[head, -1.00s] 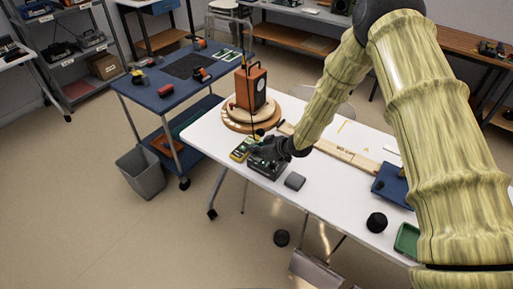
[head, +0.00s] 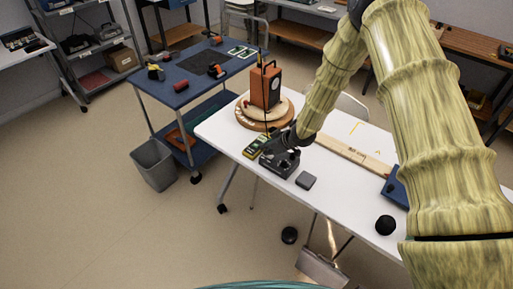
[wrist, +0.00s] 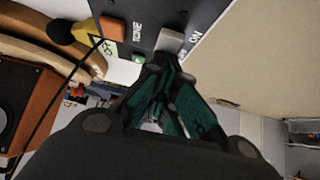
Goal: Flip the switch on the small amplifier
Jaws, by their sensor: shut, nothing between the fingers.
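The small amplifier (head: 283,163) is a dark box on the white table, below my gripper (head: 279,143) in the head view. In the wrist view its dark face (wrist: 200,14) carries white lettering that looks like TONE and ON. A light grey switch (wrist: 171,40) sits beside the ON label, and an orange knob (wrist: 113,28) sits beside TONE. My gripper (wrist: 172,58) is shut and empty, its tips right at the switch's near side. I cannot tell whether they touch it. The tips partly cover the switch's lower edge.
An orange speaker (head: 266,86) stands on a round wooden stand (head: 246,113) behind the amplifier. A yellow-green meter (head: 255,148) lies left of it, a grey block (head: 305,180) right. A wooden strip (head: 355,156) lies behind.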

